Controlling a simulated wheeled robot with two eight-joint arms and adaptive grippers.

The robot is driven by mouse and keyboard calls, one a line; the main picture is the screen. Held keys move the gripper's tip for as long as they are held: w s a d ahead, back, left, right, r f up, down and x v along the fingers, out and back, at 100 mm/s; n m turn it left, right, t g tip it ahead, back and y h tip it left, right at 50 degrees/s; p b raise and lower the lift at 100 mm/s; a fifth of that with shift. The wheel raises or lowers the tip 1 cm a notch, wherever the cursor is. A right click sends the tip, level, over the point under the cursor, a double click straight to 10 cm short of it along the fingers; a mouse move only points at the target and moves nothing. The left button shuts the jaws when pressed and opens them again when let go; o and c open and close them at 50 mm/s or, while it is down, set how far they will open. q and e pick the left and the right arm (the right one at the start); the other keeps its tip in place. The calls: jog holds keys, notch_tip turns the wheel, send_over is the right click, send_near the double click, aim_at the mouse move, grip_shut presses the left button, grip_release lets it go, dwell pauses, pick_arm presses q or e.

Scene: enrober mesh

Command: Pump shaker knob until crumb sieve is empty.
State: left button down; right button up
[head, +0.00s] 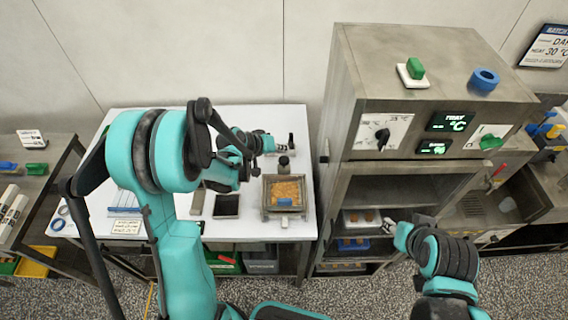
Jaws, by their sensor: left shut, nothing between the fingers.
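The crumb sieve (265,211) is a square metal-framed tray on the white table, with orange-brown crumbs (284,188) over its mesh. A small blue piece shows at its front edge. A dark round knob (284,161) stands upright just behind the sieve; I take it for the shaker knob. My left gripper (283,147) is shut and empty, just behind and above the knob in the picture. I cannot tell whether it touches the knob. My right gripper (389,224) is in front of the cabinet shelves, too small to tell whether open or shut.
A metal cabinet (350,100) with dials and green displays stands right of the white table (270,119). My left arm covers much of the table's left half. Shelves with trays are below the cabinet's panel.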

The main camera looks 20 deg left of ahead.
aim_at(283, 159)
pick_arm(q)
jog(key=shift+f+b, duration=0.5)
jog(key=shift+f, duration=0.55)
pick_arm(e)
jog(key=shift+f, duration=1)
jog(key=shift+f, duration=0.1)
pick_arm(q)
jog(key=shift+f+b, duration=0.4)
jog(key=shift+b, duration=0.15)
pick_arm(e)
jog(key=shift+f, duration=0.45)
pick_arm(q)
jog(key=shift+f+b, duration=1.3)
jog(key=shift+b, duration=0.1)
pick_arm(e)
jog(key=shift+f, duration=1.35)
pick_arm(q)
jog(key=shift+r, duration=0.1)
jog(key=shift+r+p, duration=1.1)
jog(key=shift+r, duration=0.55)
pick_arm(e)
jog(key=shift+r, duration=1.05)
pick_arm(q)
jog(key=shift+r, duration=0.1)
jog(key=shift+r+p, duration=1.7)
jog(key=shift+r, duration=0.75)
pick_arm(e)
notch_tip(283, 159, up, 3)
jog(key=shift+r, duration=0.2)
